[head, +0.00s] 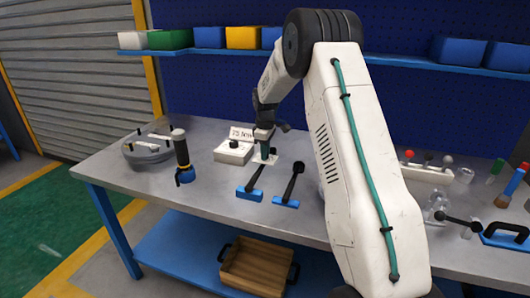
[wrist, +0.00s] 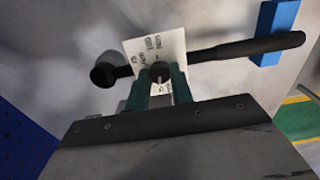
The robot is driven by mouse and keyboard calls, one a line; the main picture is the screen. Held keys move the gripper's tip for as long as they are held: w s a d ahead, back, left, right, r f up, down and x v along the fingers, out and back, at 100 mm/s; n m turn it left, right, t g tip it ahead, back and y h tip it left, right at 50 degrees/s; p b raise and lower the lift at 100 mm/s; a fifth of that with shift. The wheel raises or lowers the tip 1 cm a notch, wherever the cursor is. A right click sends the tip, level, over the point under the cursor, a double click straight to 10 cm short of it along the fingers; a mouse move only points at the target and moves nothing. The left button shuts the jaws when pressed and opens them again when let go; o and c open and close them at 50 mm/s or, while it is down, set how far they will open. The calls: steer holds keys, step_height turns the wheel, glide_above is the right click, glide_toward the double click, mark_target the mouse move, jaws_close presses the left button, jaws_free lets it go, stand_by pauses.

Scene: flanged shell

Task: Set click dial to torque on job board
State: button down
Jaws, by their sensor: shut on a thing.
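The job board (head: 242,133) is a small white sign standing on a white box at the middle of the bench; its text looks like 75 Nm. My gripper (head: 265,150) points down just right of that box. In the wrist view its green fingers (wrist: 160,88) are shut on a small dark round dial (wrist: 160,70). A white scale card (wrist: 146,57) with printed numbers lies around the dial, partly hidden by the fingers; the numbers are too blurred to read surely. A dark bar handle (wrist: 250,47) runs behind the dial, with a blue block near its right end.
A dark upright tool (head: 181,155) and a round grey fixture (head: 148,152) stand left. More tools and a white rack (head: 430,173) are at right. A wooden crate (head: 257,267) sits on the lower shelf.

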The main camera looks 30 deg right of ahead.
steer(key=m, duration=0.5)
steer(key=shift+m, duration=0.3)
steer(key=m, duration=1.1)
steer(key=shift+m, duration=2.2)
steer(key=c, duration=1.2)
jaws_free()
